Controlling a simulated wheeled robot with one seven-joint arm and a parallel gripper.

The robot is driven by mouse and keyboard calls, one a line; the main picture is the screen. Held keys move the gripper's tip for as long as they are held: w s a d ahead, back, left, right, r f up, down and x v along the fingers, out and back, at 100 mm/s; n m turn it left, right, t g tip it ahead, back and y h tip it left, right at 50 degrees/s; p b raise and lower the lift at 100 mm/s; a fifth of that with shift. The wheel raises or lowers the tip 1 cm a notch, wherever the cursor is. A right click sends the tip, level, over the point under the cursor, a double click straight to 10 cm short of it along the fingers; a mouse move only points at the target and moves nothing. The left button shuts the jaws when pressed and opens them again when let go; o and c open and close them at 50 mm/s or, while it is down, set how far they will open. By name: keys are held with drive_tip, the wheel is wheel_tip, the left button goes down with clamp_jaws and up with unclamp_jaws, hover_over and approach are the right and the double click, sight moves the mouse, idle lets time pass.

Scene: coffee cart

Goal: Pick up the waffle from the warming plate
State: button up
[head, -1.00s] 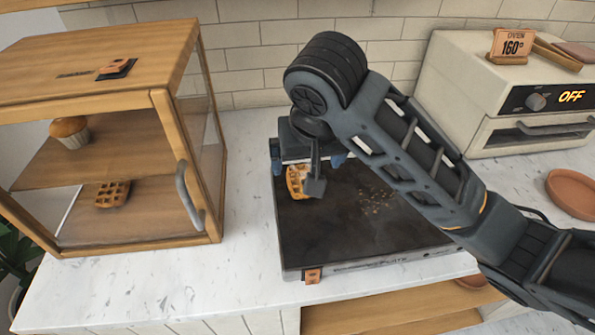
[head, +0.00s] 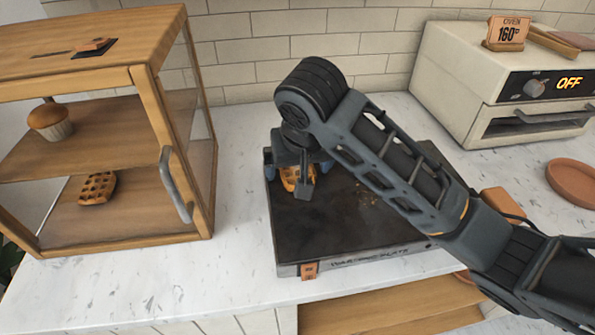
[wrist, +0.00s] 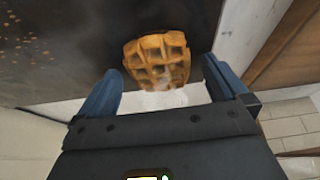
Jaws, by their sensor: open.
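The golden waffle (head: 291,180) lies on the dark warming plate (head: 345,225), near its back left corner. My arm and gripper (head: 298,160) hang over it and hide part of it in the head view. In the wrist view the waffle (wrist: 157,62) lies at the plate's edge, just ahead of and partly between my two blue fingertips (wrist: 160,75). My gripper is open, with a gap on each side of the waffle. I cannot tell how high the fingers are above the plate.
A cream oven (head: 455,80) reading OFF stands at the back right. A terracotta dish (head: 575,180) lies at the right. Crumbs lie on the plate.

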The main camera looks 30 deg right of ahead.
drive_tip(key=shift+c, duration=0.4)
drive_tip(key=c, duration=1.1)
